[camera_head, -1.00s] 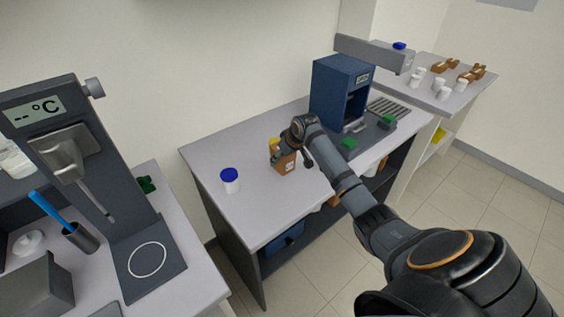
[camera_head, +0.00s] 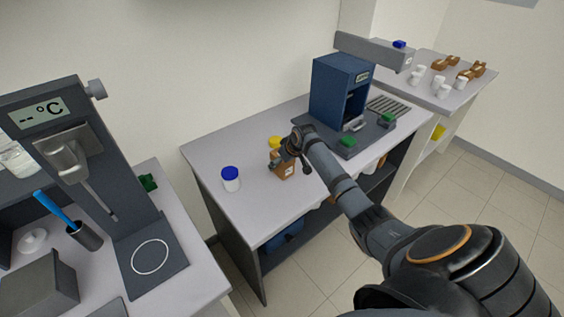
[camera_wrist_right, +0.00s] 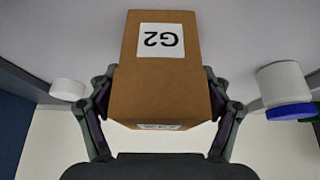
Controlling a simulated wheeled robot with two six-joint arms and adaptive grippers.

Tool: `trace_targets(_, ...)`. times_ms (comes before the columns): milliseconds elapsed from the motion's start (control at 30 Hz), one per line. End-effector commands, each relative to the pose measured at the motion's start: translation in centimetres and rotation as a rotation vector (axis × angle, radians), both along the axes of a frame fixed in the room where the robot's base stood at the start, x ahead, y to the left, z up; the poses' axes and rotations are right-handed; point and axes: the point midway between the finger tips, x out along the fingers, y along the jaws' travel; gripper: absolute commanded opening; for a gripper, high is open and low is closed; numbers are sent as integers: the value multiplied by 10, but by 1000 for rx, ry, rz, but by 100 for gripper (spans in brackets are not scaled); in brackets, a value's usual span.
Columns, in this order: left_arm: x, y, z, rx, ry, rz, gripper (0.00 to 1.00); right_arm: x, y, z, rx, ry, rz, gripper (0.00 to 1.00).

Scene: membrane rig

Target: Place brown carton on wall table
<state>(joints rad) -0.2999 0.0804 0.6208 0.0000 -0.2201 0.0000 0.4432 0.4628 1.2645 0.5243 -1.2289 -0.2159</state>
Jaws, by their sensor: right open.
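The brown carton (camera_head: 284,171) stands upright on the grey-topped table (camera_head: 225,209) against the wall. In the right wrist view the carton (camera_wrist_right: 158,85) shows a white label reading G2. My right gripper (camera_head: 287,153) is at the carton, reaching in from the right. In the right wrist view its open fingers (camera_wrist_right: 160,110) lie on both sides of the carton's lower part in the picture; whether they touch it cannot be told. My left gripper is not in view.
A blue-capped white jar (camera_head: 231,179) stands left of the carton, and a yellow-capped item (camera_head: 274,143) is just behind it. A blue machine (camera_head: 338,92) stands to the right. A green item (camera_head: 347,141) lies before it. The table's front left is clear.

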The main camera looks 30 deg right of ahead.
Motion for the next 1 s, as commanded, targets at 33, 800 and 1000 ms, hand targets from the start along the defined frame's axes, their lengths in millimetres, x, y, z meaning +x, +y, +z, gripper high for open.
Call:
trace_targets(33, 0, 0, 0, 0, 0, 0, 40, 0, 0, 0, 0, 0, 0, 79)
trace_targets(800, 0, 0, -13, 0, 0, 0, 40, -57, -5, 103, -3, -1, 1, 79)
trace_targets(1000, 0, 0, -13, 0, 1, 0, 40, -60, -4, 108, 1, 0, 0, 79)
